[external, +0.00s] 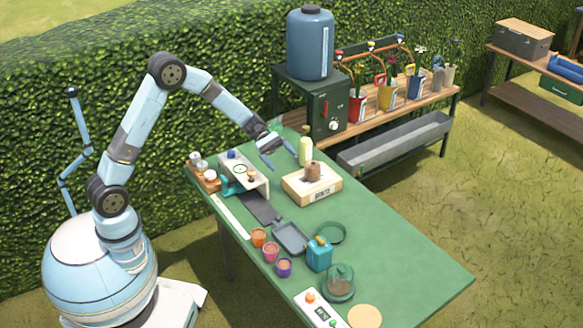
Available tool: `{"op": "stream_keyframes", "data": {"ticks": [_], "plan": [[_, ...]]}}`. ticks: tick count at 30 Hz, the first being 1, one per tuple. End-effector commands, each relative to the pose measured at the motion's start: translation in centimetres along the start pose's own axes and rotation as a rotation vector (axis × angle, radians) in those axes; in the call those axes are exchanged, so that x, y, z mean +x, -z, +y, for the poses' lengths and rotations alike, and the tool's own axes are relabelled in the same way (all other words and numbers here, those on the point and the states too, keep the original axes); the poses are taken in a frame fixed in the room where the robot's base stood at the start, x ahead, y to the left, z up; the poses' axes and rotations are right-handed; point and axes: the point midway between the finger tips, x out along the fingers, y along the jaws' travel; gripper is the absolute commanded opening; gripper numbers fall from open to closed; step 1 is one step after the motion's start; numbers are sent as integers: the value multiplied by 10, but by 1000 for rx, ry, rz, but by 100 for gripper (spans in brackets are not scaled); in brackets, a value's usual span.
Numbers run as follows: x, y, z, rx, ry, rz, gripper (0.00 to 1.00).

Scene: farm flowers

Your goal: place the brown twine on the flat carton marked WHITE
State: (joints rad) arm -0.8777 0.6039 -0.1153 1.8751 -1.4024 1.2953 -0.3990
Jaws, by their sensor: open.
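The brown twine (313,172) is a small upright spool. It rests on top of the pale flat carton (330,187), which lies on the green table. Dark lettering shows on the carton's front side but is too small to read surely. My gripper (281,158) is open and empty. It is above the table, to the left of and a little higher than the twine, apart from it.
A pale bottle (305,146) stands just behind the carton. A white stand (245,172) with small items is to the left. The table's right side (400,240) is clear.

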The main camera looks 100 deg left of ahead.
Motion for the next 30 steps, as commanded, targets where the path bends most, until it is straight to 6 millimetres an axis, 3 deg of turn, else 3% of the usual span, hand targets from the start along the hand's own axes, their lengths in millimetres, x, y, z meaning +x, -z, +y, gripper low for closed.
{"op": "stream_keyframes", "data": {"ticks": [1,3,13,22,30], "plan": [[10,-22,-13,53,49,24,94],[21,-46,-32,124,118,58,94],[48,-143,-131,487,416,204,94],[39,-206,-220,844,645,316,94],[13,-243,-290,1185,816,403,94]]}}
